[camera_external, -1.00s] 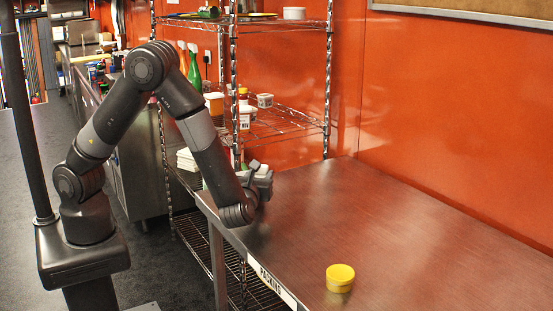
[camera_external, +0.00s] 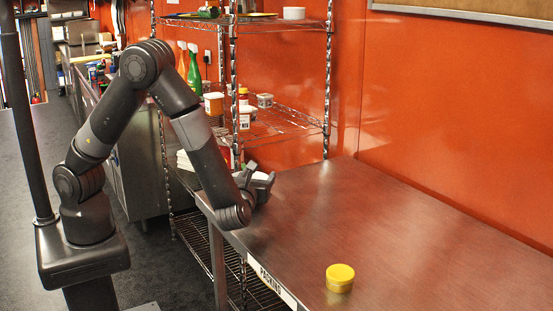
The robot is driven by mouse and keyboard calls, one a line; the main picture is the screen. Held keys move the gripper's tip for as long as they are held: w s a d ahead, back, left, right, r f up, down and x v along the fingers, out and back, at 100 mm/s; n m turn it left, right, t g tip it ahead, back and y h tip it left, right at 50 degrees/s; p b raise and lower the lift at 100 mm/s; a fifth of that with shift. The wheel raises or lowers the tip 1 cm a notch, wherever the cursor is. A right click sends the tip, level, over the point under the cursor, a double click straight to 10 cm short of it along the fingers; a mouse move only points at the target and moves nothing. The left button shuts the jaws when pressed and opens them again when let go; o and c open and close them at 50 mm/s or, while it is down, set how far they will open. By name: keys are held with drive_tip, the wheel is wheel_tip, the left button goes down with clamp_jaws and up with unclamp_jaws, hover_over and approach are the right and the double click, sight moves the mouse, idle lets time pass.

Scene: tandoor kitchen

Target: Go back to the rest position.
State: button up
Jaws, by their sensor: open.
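A wire shelf (camera_external: 285,121) with several small tubs stands just behind my gripper, against the orange wall. A "PACKING" label (camera_external: 270,283) is on the table's front edge. Most of the tabletop is clear.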

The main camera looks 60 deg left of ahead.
drive_tip(key=v, duration=0.9)
drive_tip(key=shift+s+d, duration=0.1)
drive_tip(key=shift+s, duration=0.05)
drive_tip(key=s+a+r+n+g+h, duration=0.1)
drive_tip(key=s+a+r+n+g, duration=0.1)
drive_tip(key=a+r+n+g, duration=0.5)
drive_tip(key=s+a+n+g+h, duration=0.1)
drive_tip(key=s+a+n+g, duration=0.2)
drive_tip(key=a, duration=0.8)
drive_tip(key=s+a+r+n+t+h, duration=0.2)
drive_tip(key=s+a+r+n+h, duration=0.6)
drive_tip(key=n, duration=0.9)
drive_tip(key=s+h, duration=0.2)
drive_tip(key=h, duration=0.1)
drive_tip(key=shift+s+r+t, duration=0.2)
drive_tip(key=shift+s+t, duration=0.05)
drive_tip(key=shift+t, duration=0.05)
